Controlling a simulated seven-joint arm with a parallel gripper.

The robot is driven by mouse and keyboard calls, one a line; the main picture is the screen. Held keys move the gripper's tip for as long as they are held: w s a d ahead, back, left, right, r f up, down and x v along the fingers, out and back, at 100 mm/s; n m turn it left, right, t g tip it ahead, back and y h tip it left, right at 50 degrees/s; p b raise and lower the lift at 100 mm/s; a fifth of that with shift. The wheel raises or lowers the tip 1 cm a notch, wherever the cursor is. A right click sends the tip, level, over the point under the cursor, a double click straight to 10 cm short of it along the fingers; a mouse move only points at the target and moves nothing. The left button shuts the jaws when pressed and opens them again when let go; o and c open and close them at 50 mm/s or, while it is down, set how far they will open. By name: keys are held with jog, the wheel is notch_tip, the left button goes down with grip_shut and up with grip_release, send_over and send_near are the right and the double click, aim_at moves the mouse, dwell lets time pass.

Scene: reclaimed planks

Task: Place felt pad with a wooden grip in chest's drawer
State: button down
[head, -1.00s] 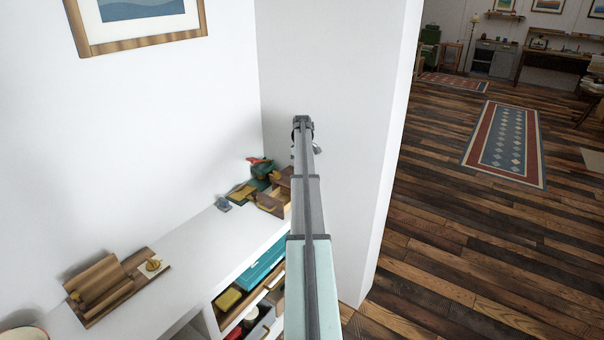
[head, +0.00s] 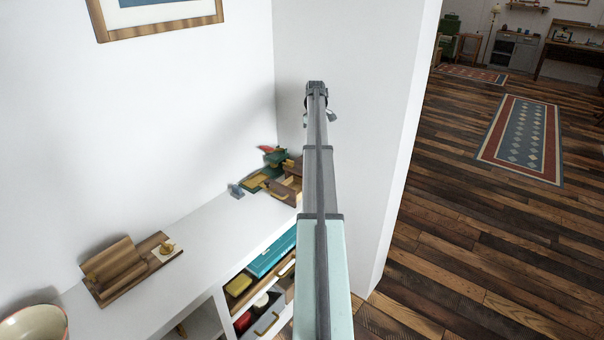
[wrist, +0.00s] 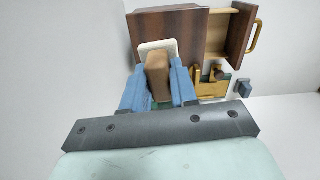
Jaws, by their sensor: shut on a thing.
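In the wrist view my gripper (wrist: 158,92) is shut on the felt pad's wooden grip (wrist: 157,74). The pale felt pad (wrist: 147,46) shows beyond the blue fingers, with its lower part hidden. Behind it stands the dark wooden chest (wrist: 170,28). Its drawer (wrist: 218,54) sticks out to the right, open, with a brass handle (wrist: 255,38). In the head view the chest (head: 296,166) is at the far end of the white shelf, partly behind my arm, its drawer (head: 286,188) open. My gripper (head: 317,116) shows above it; the pad cannot be made out there.
Green and yellow items (head: 258,181) and a small grey-blue object (head: 236,190) lie beside the chest. A wooden stand (head: 115,268) and a bowl (head: 35,325) are nearer on the white shelf top (head: 210,225). A wall (head: 350,90) rises close beyond my gripper.

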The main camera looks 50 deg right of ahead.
jog(key=w+a+f+n, duration=0.1)
jog(key=a+f+n, duration=0.3)
jog(key=a+n, duration=0.35)
jog(key=w+a+f+n, duration=0.2)
jog(key=a+f+n, duration=0.3)
jog(key=n, duration=0.4)
jog(key=shift+n, duration=0.25)
jog(key=shift+s+a+f, duration=0.1)
jog(key=shift+a+f, duration=0.05)
jog(key=shift+f, duration=1.35)
jog(key=shift+a+f, duration=0.15)
jog(key=shift+f, duration=1.3)
jog(key=shift+s+a+f, duration=0.1)
jog(key=shift+a+f, duration=0.05)
jog(key=shift+f, duration=1.35)
jog(key=c, duration=0.9)
grip_release()
jog(key=shift+f, duration=0.1)
jog(key=r, duration=1.2)
jog(key=shift+s+r, duration=0.15)
jog(key=shift+s, duration=0.05)
